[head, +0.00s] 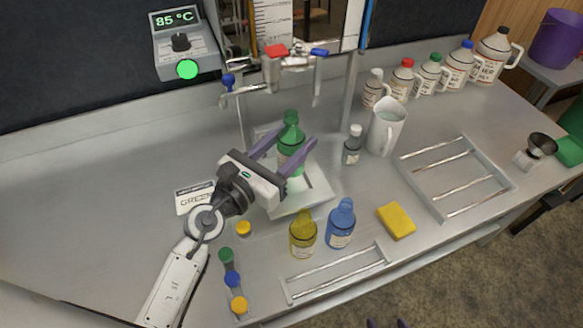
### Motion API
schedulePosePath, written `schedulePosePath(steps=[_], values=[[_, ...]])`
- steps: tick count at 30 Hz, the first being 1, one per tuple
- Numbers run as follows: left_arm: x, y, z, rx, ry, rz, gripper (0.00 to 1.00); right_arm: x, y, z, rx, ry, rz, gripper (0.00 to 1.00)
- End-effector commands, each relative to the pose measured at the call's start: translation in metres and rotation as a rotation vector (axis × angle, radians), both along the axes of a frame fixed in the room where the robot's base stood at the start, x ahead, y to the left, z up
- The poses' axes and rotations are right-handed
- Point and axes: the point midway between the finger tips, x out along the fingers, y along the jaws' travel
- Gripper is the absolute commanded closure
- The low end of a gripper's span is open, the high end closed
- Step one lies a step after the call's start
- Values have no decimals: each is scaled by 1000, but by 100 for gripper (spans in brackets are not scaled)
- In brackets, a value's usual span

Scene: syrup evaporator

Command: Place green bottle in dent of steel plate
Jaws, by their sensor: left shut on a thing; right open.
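The green bottle (290,143) is upright between the purple fingers of my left gripper (285,150), which is shut on it. The bottle is over the back part of the pale steel plate (318,193), under the taps. My gripper and the bottle hide much of the plate, and its dent cannot be made out. I cannot tell whether the bottle's base touches the plate. My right gripper (387,323) shows only as purple fingertips at the bottom edge, apart and with nothing seen between them.
Taps and pipes (275,65) hang just behind the green bottle. Yellow (303,236) and blue (341,224) bottles stand in front of the plate. The counter at left is mostly clear.

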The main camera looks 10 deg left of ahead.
Motion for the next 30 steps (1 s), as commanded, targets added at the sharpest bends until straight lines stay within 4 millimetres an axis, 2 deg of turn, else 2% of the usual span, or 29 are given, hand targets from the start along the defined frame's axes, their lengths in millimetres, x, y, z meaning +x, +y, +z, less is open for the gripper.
schedulePosePath(steps=[1,6,12,20,25,26,28,30], values=[[0,0,-10,0,-1,-1,82,3,0,-7,0,-5,0,52],[0,0,-20,-1,-2,-1,82,10,0,-9,1,-20,1,52],[0,0,-50,0,-1,-2,82,10,2,-28,-3,-17,7,52],[0,0,-49,-1,-3,-1,82,13,7,-17,3,-31,14,52],[0,0,-55,-1,-3,-1,82,11,7,-23,4,-27,14,52],[0,0,-54,-1,-2,-1,50,11,7,-22,3,-25,14,52],[0,0,-54,0,-1,-1,38,10,7,-22,3,-24,15,52],[0,0,-54,0,-1,-1,36,10,7,-22,4,-23,14,52]])
